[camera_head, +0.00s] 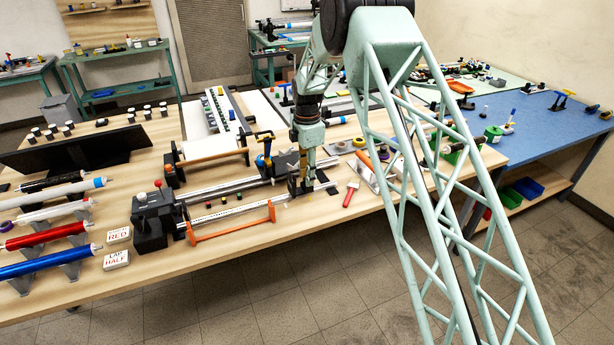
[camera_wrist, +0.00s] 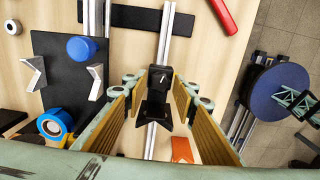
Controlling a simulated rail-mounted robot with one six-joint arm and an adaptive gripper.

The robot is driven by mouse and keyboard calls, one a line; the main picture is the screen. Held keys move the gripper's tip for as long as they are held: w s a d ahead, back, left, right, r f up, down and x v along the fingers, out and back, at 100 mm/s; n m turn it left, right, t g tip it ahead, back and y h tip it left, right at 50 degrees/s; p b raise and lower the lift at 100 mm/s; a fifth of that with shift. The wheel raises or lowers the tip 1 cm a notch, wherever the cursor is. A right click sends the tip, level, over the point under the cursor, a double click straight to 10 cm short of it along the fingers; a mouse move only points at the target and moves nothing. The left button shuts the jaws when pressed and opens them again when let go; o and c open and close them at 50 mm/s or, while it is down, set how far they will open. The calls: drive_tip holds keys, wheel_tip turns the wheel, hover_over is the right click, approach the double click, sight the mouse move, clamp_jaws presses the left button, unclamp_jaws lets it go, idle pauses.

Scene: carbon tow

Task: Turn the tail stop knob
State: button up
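My gripper (camera_wrist: 160,90) is open in the wrist view, its two brass-coloured pads spread apart. Between them, near the fingertips, is a black block (camera_wrist: 155,108) on a silver rail, with a small dark knob-like top (camera_wrist: 160,79) bearing a pale mark. This looks like the tail stop and its knob. I see a gap on each side and cannot tell of any contact. In the head view my gripper (camera_head: 300,186) points down over the right end of the rail (camera_head: 240,186) and hides most of the stop.
An orange frame (camera_head: 232,228) lies along the rail's front. A red-handled tool (camera_head: 350,194) lies to the right. Behind the rail, a black plate (camera_wrist: 65,85) carries a blue cylinder (camera_wrist: 82,48) and angled metal brackets. A blue tape roll (camera_wrist: 54,123) stands nearby.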

drive_tip(key=c, duration=0.6)
drive_tip(key=shift+o, duration=0.2)
drive_tip(key=shift+m, duration=0.4)
drive_tip(key=m, duration=0.9)
drive_tip(key=shift+m, duration=2.2)
drive_tip(key=o, duration=0.8)
